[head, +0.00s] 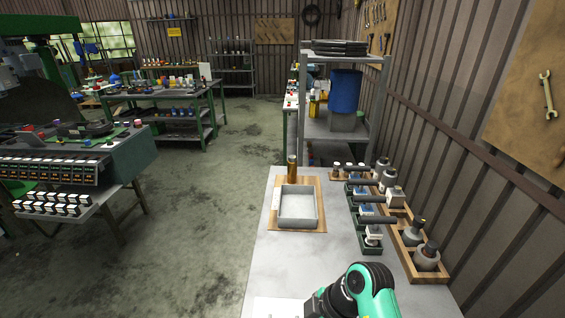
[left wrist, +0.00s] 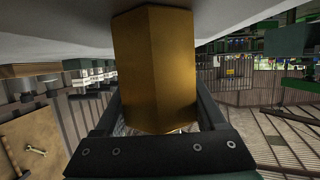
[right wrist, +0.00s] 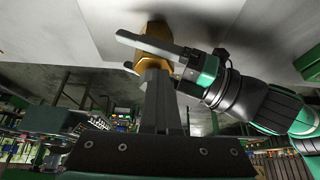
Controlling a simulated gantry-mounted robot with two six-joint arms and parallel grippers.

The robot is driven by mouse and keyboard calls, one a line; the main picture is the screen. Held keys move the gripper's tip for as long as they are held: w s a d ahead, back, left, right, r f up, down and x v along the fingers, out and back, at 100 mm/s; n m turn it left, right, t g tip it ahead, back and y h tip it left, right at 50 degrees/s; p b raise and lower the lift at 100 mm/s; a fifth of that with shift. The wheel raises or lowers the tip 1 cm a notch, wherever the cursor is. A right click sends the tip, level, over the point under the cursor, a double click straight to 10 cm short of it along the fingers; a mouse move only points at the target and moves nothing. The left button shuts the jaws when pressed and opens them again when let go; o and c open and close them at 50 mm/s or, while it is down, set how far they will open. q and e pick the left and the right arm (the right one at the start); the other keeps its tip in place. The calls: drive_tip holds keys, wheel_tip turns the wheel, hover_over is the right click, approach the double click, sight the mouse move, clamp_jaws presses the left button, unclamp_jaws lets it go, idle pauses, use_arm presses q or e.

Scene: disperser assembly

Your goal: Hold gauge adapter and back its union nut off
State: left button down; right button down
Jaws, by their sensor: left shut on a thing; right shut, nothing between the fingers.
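A brass hexagonal part (left wrist: 155,70) of the gauge adapter fills the middle of the left wrist view. My left gripper (left wrist: 160,110) is shut on it, one finger on each side. In the right wrist view, the brass part (right wrist: 157,32) stands against the pale table top, with a grey finger of my left gripper (right wrist: 150,47) across it. My right gripper (right wrist: 157,75) is shut and empty, its tips just in front of the brass. I cannot tell whether they touch it. Which part is the union nut is unclear. The adapter is out of sight in the head view.
A grey tray (head: 298,225) sits on a wooden board (head: 318,231) on the table, with a brass cylinder (head: 292,168) behind it. Wooden racks of fittings (head: 427,272) line the table's right side.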

drive_tip(key=shift+w, duration=0.25)
drive_tip(key=shift+w, duration=0.65)
drive_tip(key=shift+w, duration=0.15)
wheel_tip(320, 180, up, 6)
drive_tip(key=shift+d, duration=0.4)
idle(0.5)
drive_tip(key=shift+w, duration=0.1)
